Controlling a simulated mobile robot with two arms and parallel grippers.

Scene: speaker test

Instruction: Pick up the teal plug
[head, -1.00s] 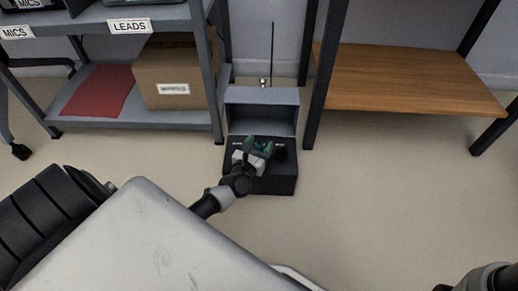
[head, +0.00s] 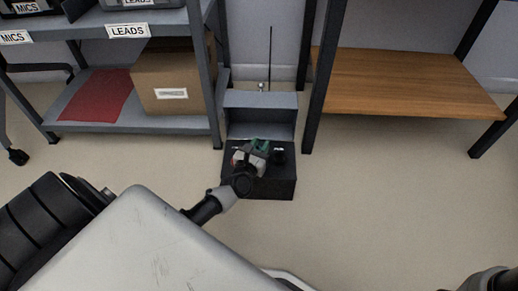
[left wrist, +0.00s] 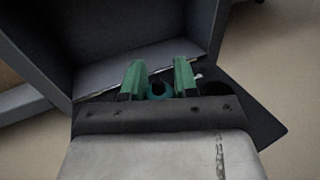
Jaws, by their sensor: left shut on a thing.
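The teal plug (left wrist: 159,91) shows in the left wrist view as a round teal piece with a dark centre, between the two green fingers. My left gripper (left wrist: 161,74) is shut on it. In the head view my left gripper (head: 261,146) is over the top of a black box (head: 270,188), and its fingers hide the plug there. I cannot tell whether the plug is clear of the box top. My right gripper is not in view; only a part of my right arm shows at the bottom right corner.
A grey open-fronted bin (head: 262,101) stands right behind the black box. A round black item (head: 279,156) sits on the box top, right of my fingers. A grey shelf with a cardboard box (head: 175,82) is at left, a wooden shelf (head: 410,80) at right. Floor in front is clear.

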